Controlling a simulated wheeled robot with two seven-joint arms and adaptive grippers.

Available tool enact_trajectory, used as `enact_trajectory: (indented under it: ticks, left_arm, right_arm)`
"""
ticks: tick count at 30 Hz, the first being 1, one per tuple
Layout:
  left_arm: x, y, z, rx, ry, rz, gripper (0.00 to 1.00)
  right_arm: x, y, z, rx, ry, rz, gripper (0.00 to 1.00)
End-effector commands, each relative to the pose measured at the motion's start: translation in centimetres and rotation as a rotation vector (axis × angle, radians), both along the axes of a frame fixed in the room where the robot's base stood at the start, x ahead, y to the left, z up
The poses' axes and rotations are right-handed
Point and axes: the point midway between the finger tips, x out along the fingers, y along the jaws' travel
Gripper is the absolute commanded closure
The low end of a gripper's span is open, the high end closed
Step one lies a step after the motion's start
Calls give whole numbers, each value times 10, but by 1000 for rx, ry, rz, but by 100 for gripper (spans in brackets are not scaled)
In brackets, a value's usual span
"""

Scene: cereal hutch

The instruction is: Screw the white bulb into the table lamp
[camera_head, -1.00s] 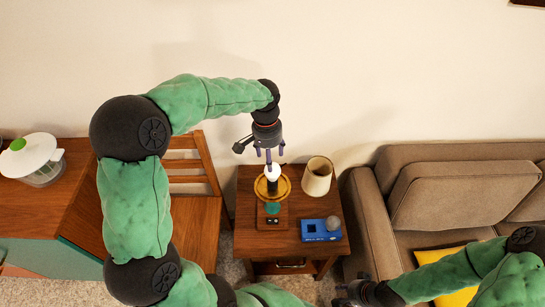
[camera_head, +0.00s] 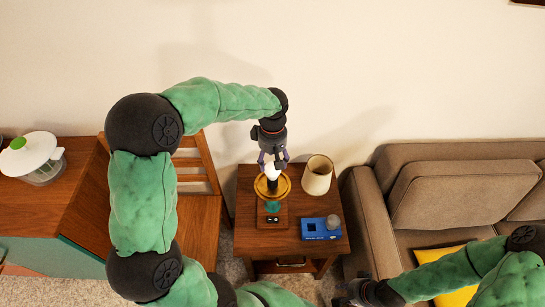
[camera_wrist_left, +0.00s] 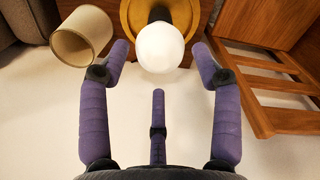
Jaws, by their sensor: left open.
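The white bulb (camera_head: 271,171) stands upright on the dark stem of the table lamp (camera_head: 272,186), above its round gold plate (camera_head: 262,189). The bulb also shows in the left wrist view (camera_wrist_left: 160,47). My left gripper (camera_head: 272,160) hangs over the lamp. In the left wrist view its purple fingers (camera_wrist_left: 160,60) are spread to either side of the bulb, with visible gaps, and hold nothing. Whether the bulb is seated in the socket cannot be told. My right gripper (camera_head: 352,292) is low beside the sofa; its fingers are too dark and small to read.
On the side table (camera_head: 247,215) stand a cream lampshade (camera_head: 317,177), right of the lamp, and a blue box (camera_head: 316,229) with a grey round object (camera_head: 333,221). A wooden chair (camera_head: 196,170) is at left, a sofa (camera_head: 425,185) at right.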

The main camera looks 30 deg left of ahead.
Motion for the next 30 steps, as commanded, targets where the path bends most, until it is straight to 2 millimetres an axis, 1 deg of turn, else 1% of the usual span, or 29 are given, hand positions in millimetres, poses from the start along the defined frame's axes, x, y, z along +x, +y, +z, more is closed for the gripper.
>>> enact_trajectory:
  ticks: [1,9,15,21,30]
  left_arm:
    - [-1,0,-11,0,4,-1,36]
    - [-1,0,-57,-2,4,-2,36]
    - [-1,0,-82,0,2,-2,36]
    - [0,0,-94,-1,1,-2,36]
    - [0,0,-95,-1,0,-2,36]
  right_arm:
    - [0,0,-5,0,0,0,69]
    - [0,0,-22,0,0,0,69]
    - [0,0,-31,0,0,0,69]
    - [0,0,-34,0,0,0,69]
    - [0,0,-34,0,0,0,69]
